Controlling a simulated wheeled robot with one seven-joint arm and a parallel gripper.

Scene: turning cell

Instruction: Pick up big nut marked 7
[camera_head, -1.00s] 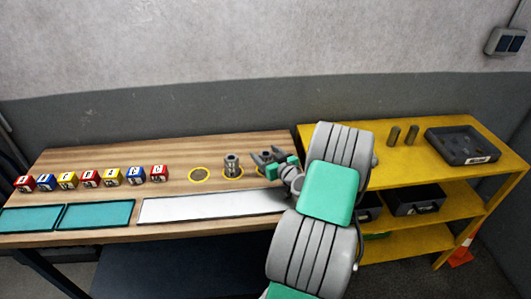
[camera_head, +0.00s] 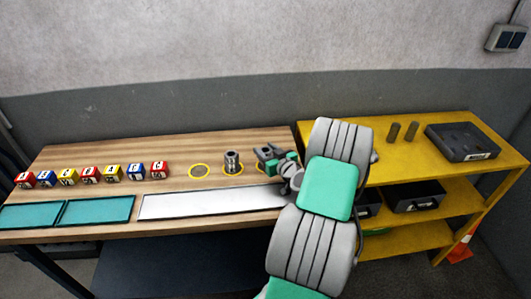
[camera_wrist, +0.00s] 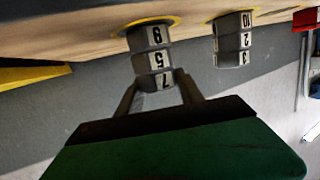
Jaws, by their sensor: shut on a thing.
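The big nut marked 7 (camera_wrist: 153,80) is the top one of a grey stack of nuts, seen upside down in the wrist view. A nut marked 5 (camera_wrist: 155,58) is directly beneath it, and another numbered nut (camera_wrist: 152,36) sits at the base inside a yellow ring. My gripper (camera_wrist: 158,88) is shut on the nut marked 7, with one finger on each side. The nut still appears in line with the stack. In the head view my gripper (camera_head: 268,154) is over the right-hand ring and hides most of this stack.
A second nut stack (camera_head: 232,161), marked 10, 2 and 3, stands close by on the wooden bench. An empty yellow ring (camera_head: 200,171) is left of it. Several lettered cubes (camera_head: 90,175), two teal mats (camera_head: 95,211) and a white strip (camera_head: 205,204) lie further left and in front.

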